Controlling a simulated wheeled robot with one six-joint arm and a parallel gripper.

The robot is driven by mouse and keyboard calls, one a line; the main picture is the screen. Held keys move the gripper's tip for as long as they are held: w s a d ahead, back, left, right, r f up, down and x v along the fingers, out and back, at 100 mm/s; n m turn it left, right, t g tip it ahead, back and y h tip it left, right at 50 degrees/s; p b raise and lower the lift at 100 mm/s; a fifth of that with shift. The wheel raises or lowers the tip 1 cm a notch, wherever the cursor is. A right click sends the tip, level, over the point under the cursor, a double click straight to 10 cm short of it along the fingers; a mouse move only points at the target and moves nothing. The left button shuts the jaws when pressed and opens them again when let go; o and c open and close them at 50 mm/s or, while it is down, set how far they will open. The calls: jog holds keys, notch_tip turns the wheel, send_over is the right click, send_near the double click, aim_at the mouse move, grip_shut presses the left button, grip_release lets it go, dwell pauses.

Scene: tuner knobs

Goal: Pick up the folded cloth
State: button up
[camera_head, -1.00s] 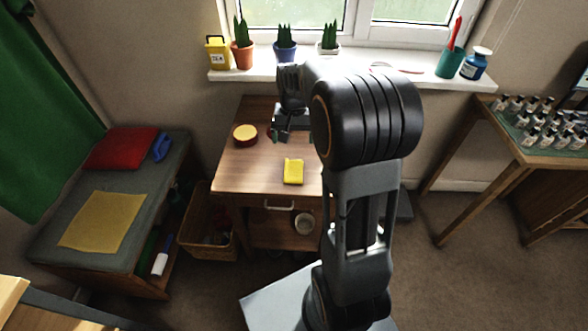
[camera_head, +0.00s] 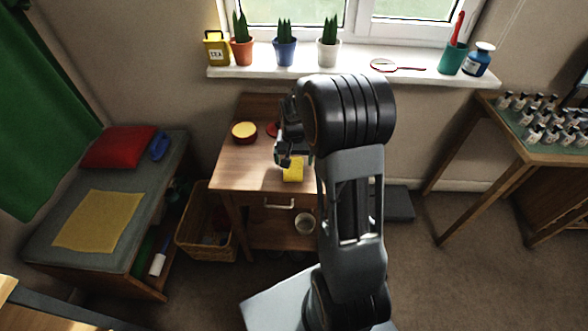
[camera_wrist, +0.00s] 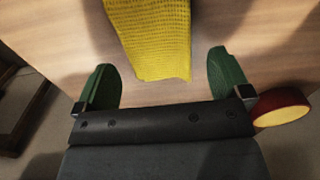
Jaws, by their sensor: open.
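The folded cloth (camera_head: 292,172) is yellow and lies on the wooden table (camera_head: 236,172). The gripper partly covers it in the head view. In the wrist view the folded cloth (camera_wrist: 155,38) shows its waffle texture at top centre, running out of the frame. My gripper (camera_head: 288,162) is above the cloth in the head view. In the wrist view my gripper (camera_wrist: 170,78) is open, with a green finger on each side of the cloth's near end. No contact with the cloth is visible.
A red-rimmed round container with a yellow top (camera_head: 244,132) stands left on the table; a red and yellow round thing (camera_wrist: 280,107) shows right in the wrist view. A flat yellow cloth (camera_head: 98,220) lies on the bench at left. Potted plants (camera_head: 285,50) line the windowsill.

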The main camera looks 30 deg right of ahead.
jog(key=shift+f, duration=0.85)
jog(key=c, duration=1)
